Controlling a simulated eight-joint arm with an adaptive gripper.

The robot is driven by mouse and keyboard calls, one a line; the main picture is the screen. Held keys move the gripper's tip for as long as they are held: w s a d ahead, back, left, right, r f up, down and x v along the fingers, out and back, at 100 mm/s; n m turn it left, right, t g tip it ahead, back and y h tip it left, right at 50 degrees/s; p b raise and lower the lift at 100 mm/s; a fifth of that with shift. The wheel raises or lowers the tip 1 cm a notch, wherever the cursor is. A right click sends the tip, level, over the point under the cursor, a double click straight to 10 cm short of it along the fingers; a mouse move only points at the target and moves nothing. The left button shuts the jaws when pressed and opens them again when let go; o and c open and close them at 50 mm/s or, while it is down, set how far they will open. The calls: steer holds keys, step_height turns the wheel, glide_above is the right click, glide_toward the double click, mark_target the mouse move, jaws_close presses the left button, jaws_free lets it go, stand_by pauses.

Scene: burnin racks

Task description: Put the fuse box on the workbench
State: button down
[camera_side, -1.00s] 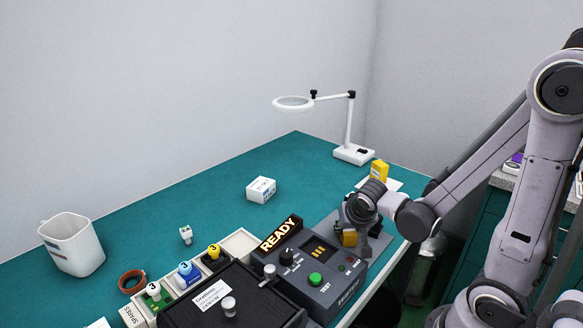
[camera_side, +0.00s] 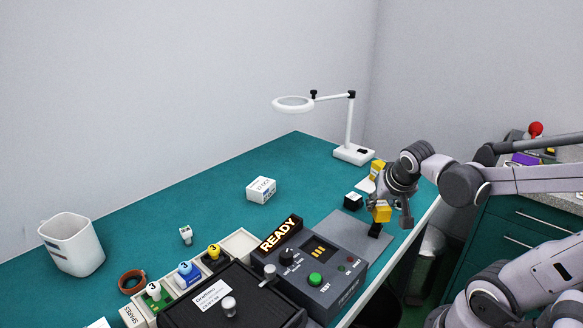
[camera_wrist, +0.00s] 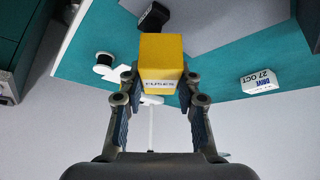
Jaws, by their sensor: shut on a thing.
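The fuse box is a small yellow block (camera_side: 381,212) marked "FUSES", and it also shows in the wrist view (camera_wrist: 161,62). My gripper (camera_side: 388,208) is shut on it, with one finger on each side in the wrist view (camera_wrist: 160,88). In the side view the box shows over the grey mat at the right end of the teal workbench (camera_side: 215,207). A dark block (camera_side: 375,230) shows just below it. I cannot tell how high the box is held or whether it touches anything.
A black cube (camera_side: 353,201) stands at the grey mat (camera_side: 347,228). Another yellow item (camera_side: 377,168) and a white lamp (camera_side: 352,153) stand behind. A tester reading READY (camera_side: 318,268) is left of the mat. A white box (camera_side: 261,189) has clear bench around it.

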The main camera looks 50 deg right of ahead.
steer(key=s+d+r, duration=0.3)
steer(key=w+a+n+t+y, duration=0.25)
steer(key=w+a+n, duration=0.35)
steer(key=w+a, duration=1.4)
step_height(320, 180, up, 6)
steer(key=g, duration=0.2)
steer(key=s+d+f+m+g+y, duration=0.5)
steer(key=d+m, duration=0.3)
steer(key=m, duration=0.4)
steer(key=s+d+r+m+t+y, duration=0.2)
steer(key=d+r+m+t+y, duration=0.2)
steer(key=d+m+y, duration=0.3)
steer(key=shift+y, duration=0.25)
steer(key=shift+w+f, duration=0.15)
steer(key=shift+f, duration=7.55)
